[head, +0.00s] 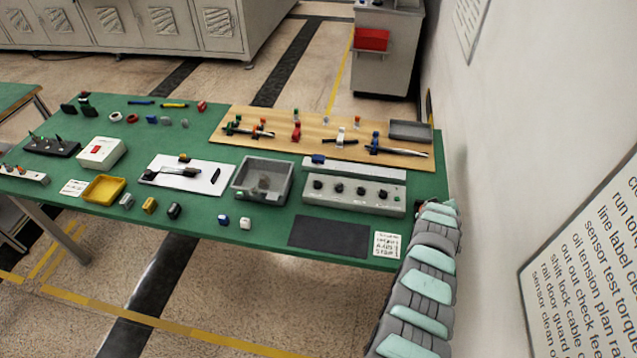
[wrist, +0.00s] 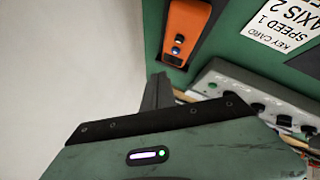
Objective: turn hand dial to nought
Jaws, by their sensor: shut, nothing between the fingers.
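An orange hand unit (wrist: 187,25) shows at the top of the wrist view, with a small dark knob and a blue button on its face. It hangs or lies against a green surface. The dial's setting is too small to read. My gripper (wrist: 158,88) shows in the wrist view below and left of the orange unit, shut and empty, apart from it as far as I can tell. A grey panel (wrist: 232,88) with a green button and several black knobs is to the right; in the head view a grey box (head: 355,202) with several black knobs stands on the bench.
The green bench (head: 270,238) carries a grey bin (head: 240,190), a yellow tray (head: 104,189), a wooden board (head: 225,138) with clamps, and a dark mat (head: 330,238). A white wall (head: 490,160) stands close on the right. A printed card (wrist: 275,25) is beside the orange unit.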

